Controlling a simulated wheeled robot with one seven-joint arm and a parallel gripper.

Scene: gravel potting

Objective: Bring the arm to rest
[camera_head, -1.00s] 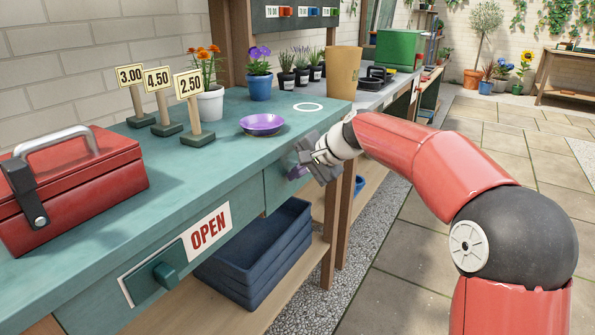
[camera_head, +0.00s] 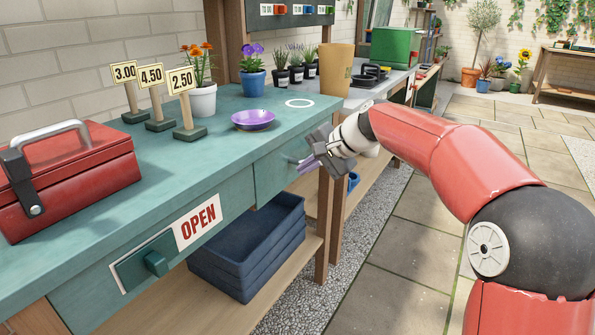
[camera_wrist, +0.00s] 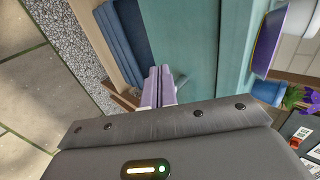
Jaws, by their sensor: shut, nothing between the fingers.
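My red arm reaches in from the right in the head view. My gripper (camera_head: 308,164) is at the front edge of the teal bench (camera_head: 225,160), just in front of a drawer front near its right end. In the wrist view the gripper's two light purple fingers (camera_wrist: 159,84) lie side by side, shut, with nothing held. They point towards the bench's teal front. Whether the fingertips touch the drawer or its handle I cannot tell.
A purple saucer (camera_head: 253,126), a red toolbox (camera_head: 75,190), price signs (camera_head: 183,108) and flower pots stand on the bench. Blue trays (camera_head: 248,255) sit on the shelf below. A brown paper bag (camera_head: 337,72) stands behind the gripper. The paved floor (camera_head: 400,270) is clear.

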